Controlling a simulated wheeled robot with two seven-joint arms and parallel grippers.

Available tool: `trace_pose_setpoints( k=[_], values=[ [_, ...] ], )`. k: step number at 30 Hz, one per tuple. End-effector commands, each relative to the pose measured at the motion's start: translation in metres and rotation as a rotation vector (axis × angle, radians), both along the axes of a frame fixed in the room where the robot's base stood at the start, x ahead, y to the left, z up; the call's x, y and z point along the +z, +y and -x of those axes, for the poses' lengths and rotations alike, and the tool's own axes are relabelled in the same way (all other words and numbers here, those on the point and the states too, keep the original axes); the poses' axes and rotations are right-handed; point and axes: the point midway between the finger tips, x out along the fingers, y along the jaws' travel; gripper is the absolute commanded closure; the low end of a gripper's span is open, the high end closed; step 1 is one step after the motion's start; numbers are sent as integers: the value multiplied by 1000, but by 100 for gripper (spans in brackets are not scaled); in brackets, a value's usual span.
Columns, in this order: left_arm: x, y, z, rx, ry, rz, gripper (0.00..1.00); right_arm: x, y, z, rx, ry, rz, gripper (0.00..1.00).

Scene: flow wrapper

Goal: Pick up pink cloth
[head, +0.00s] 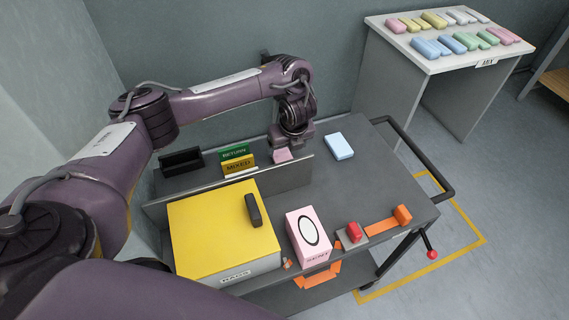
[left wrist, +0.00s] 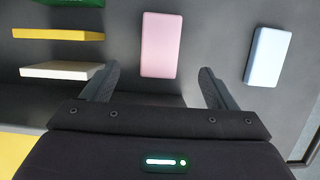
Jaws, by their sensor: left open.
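The pink cloth (left wrist: 161,44) is a flat pale-pink block lying on the grey cart top. In the left wrist view it sits ahead of my left gripper (left wrist: 157,88), roughly between the lines of the two fingers. The fingers are spread apart with nothing between them, and the cloth's near end is close to the fingertips. In the head view the pink cloth (head: 282,155) shows just below my left gripper (head: 290,145), partly hidden by it. I cannot tell the exact height gap. My right gripper is not in view.
A light-blue block (head: 340,146) lies right of the pink cloth. Green and yellow signs (head: 236,158) stand to the left. A low grey divider (head: 290,175) runs in front, with a yellow-lidded box (head: 215,235) and a pink box (head: 308,238) before it.

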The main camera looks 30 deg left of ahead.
Motion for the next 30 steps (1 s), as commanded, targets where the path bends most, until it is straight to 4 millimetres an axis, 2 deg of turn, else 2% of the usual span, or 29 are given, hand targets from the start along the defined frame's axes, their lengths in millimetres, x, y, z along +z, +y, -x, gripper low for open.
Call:
trace_pose_setpoints(
  k=[1,5,14,19,24,30],
  values=[
    [-9,0,0,0,0,0,20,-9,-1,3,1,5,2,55],
    [-16,0,-1,1,0,1,20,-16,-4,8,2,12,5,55],
    [-44,6,-6,0,0,1,20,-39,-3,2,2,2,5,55],
    [-68,11,-10,2,2,1,20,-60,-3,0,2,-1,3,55],
    [-82,17,-14,2,2,0,20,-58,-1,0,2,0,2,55],
    [-84,17,-16,0,-1,-1,20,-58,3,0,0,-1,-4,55]
  ],
)
